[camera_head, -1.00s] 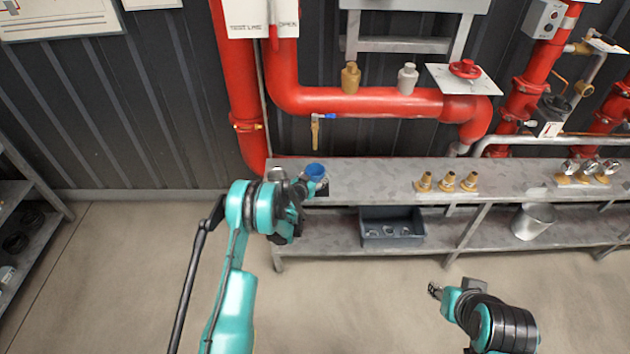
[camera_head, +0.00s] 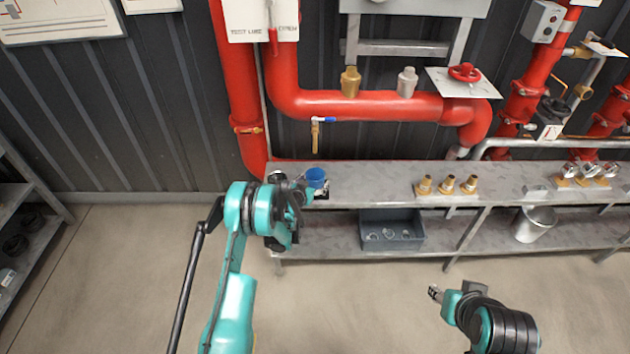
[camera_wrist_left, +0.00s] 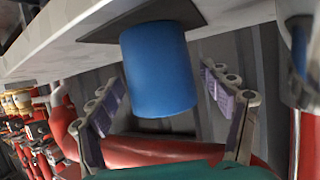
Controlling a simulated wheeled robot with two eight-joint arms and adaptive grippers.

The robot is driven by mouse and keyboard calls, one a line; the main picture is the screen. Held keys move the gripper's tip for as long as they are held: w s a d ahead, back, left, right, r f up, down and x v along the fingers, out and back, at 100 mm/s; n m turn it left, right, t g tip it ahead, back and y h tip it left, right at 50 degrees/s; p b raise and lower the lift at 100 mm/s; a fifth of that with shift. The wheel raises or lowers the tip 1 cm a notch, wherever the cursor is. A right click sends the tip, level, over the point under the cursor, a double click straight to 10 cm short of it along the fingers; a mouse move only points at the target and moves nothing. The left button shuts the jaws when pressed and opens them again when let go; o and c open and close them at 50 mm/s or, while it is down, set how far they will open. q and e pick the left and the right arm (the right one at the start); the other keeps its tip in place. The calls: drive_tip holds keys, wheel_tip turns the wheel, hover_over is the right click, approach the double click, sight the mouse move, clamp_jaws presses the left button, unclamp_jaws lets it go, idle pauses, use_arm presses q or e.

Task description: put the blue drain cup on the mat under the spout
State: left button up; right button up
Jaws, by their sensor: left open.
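The blue drain cup (camera_head: 316,177) stands upright on the small dark mat (camera_head: 322,194) at the left end of the grey bench. It is below the brass spout (camera_head: 316,137) with the blue lever. In the left wrist view, which is upside down, the cup (camera_wrist_left: 160,70) has its base against the dark mat (camera_wrist_left: 105,31). My left gripper (camera_head: 305,194) is at the cup, its fingers (camera_wrist_left: 164,90) apart on either side with gaps to the cup's wall. My right gripper (camera_head: 435,293) is away from the bench over the floor; its finger opening is too small to tell.
A metal cup (camera_head: 277,176) stands left of the blue cup, partly hidden by my left arm. Brass fittings (camera_head: 447,185) stand further right on the bench. A grey bin (camera_head: 391,232) and a metal bucket (camera_head: 534,224) are on the lower shelf. Red pipes run behind.

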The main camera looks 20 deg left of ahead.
use_arm(q)
drive_tip(key=p+v, duration=0.1)
drive_tip(key=v, duration=0.5)
drive_tip(key=shift+s+r+p, duration=0.25)
drive_tip(key=shift+r+p, duration=0.05)
drive_tip(key=shift+p, duration=0.1)
drive_tip(key=s+d+r+g+b, duration=0.1)
drive_tip(key=s+d+r+g, duration=0.15)
drive_tip(key=s+r, duration=0.6)
drive_tip(key=s+d+r+g+b, duration=0.15)
drive_tip(key=s+d+r, duration=0.35)
drive_tip(key=r, duration=0.6)
drive_tip(key=s+r+n+g+y, duration=0.1)
drive_tip(key=s+r+g, duration=0.1)
drive_tip(key=s, duration=2.5)
drive_tip(key=shift+a, duration=0.25)
drive_tip(key=shift+r, duration=0.15)
